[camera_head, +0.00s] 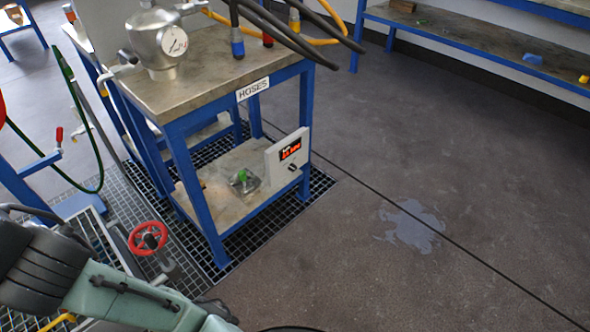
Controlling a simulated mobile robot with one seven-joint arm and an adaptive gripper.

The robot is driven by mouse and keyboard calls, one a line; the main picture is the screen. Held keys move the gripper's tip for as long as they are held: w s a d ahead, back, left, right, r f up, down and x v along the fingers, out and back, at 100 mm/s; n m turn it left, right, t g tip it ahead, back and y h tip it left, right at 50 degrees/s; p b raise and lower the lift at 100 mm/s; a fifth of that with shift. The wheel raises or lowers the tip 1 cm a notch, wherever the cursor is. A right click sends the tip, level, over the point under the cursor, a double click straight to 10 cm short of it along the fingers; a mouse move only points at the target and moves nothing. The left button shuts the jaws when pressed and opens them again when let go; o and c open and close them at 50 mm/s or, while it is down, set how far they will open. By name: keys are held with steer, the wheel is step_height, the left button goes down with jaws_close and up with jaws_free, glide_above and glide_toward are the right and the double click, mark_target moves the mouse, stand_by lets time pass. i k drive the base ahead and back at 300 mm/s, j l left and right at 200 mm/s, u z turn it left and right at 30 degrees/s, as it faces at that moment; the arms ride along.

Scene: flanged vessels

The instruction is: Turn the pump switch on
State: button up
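A small dark knob or switch (292,167) shows below the display. Its setting is too small to read, and no label names it as the pump switch. A small metal device with a green top (242,180), possibly a pump, sits on the same shelf to the left. My arm comes in from the lower left, apart from the box. My gripper does not show.
The blue table (190,98) carries a metal vessel with a gauge (165,38) and hoses. A red handwheel (148,238) and grating (190,257) lie left and in front. A puddle (410,226) marks the otherwise clear floor at right. A shelf (455,33) lines the back.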

mark_target(293, 167)
steer(key=i+l+z, duration=0.25)
steer(key=z, duration=0.15)
steer(key=i+l+z, duration=0.25)
steer(key=l+z, duration=0.15)
